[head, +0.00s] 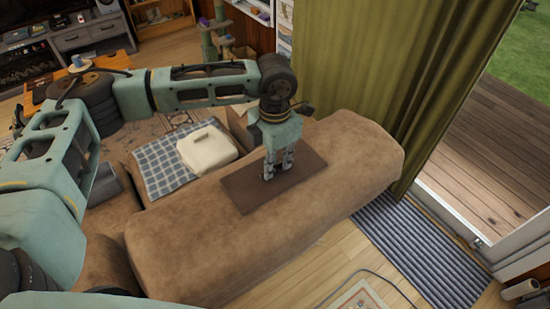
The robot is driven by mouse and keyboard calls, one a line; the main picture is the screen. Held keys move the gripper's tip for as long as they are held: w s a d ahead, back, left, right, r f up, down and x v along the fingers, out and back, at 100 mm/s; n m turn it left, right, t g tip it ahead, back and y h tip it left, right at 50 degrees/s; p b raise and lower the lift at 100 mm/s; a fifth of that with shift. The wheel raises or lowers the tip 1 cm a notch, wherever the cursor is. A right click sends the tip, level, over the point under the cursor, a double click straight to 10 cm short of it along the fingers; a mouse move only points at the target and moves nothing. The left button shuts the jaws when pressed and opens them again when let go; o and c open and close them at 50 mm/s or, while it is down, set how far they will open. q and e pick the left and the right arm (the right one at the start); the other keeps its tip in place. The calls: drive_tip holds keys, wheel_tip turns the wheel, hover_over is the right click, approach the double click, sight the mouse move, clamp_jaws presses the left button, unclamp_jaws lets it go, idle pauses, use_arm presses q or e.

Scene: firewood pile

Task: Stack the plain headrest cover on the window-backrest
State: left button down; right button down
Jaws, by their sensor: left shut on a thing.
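The plain headrest cover (247,187), a flat dark brown rectangle, lies across the top of the tan window-backrest (190,240) of the sofa. It looks flat, and its right corner is near the curtain side. My left gripper (277,176) points straight down onto the cover, shut on it near its middle. The fingertips hide a small part of the cover. I cannot tell whether the cover is fully resting or slightly raised under the fingers. My right gripper is not in view.
A blue checked cloth (166,169) and a cream cushion-like thing (207,149) lie on the sofa seat behind the backrest. A green curtain (385,70) hangs close on the right. A striped mat (420,250) lies on the floor by the open door.

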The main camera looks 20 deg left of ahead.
use_arm(q)
drive_tip(key=shift+f+b, duration=0.2)
drive_tip(key=shift+b, duration=0.1)
drive_tip(key=c, duration=1.8)
unclamp_jaws()
drive_tip(key=shift+r, duration=0.1)
drive_tip(key=shift+c, duration=0.2)
